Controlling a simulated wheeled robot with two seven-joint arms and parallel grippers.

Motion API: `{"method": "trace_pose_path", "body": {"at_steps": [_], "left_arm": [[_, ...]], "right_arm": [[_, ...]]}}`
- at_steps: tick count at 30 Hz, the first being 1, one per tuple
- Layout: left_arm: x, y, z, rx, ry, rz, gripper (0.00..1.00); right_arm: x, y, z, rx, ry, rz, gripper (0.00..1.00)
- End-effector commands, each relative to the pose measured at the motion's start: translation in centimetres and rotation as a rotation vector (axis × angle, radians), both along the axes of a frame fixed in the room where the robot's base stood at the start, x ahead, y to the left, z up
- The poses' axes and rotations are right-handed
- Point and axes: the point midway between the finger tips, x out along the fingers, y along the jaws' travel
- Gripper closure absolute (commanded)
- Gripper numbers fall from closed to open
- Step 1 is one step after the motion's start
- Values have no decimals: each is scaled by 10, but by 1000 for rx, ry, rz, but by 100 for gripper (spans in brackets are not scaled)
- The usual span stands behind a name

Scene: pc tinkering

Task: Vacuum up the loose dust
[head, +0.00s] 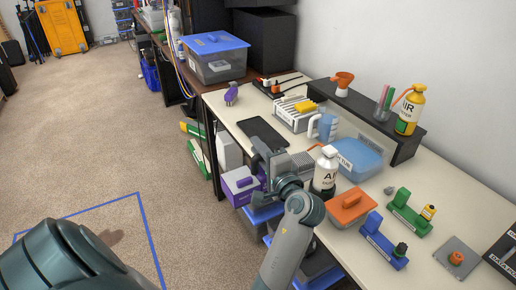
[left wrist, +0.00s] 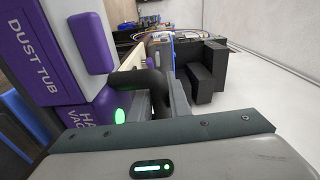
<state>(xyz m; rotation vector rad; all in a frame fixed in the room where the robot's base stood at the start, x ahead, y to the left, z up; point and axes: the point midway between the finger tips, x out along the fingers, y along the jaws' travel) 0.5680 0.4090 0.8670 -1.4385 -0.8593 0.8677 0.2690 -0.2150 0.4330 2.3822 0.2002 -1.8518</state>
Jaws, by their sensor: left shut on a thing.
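A brown dust patch (head: 112,237) lies on the carpet inside a blue tape outline (head: 150,240) at the lower left of the head view. A purple and white hand vacuum (head: 240,184) is beside the workbench's near edge. In the left wrist view, the labelled hand vacuum (left wrist: 75,115) fills the left side, with its "DUST TUB" (left wrist: 35,50) above the "VAC" lettering. My left gripper (head: 268,168) is shut on the vacuum's dark handle (left wrist: 152,88); the fingers partly hide it. My right gripper is not in view.
The carpet (head: 100,130) left of the bench is mostly clear.

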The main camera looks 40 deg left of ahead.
Motion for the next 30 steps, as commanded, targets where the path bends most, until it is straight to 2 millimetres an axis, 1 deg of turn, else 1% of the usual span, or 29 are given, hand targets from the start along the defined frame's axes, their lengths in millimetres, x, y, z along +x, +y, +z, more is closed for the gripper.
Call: {"method": "trace_pose_path", "body": {"at_steps": [1,6,19,26,30], "left_arm": [[-1,-1,-3,-4,10,-1,100],[-2,0,-6,-4,12,-2,100],[2,-2,-10,-7,16,-3,100],[2,-3,-11,-7,16,-4,100],[0,-2,-12,-9,18,-4,100]], "right_arm": [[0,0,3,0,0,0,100],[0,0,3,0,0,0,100],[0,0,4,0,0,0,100],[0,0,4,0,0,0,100],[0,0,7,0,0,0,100]]}}
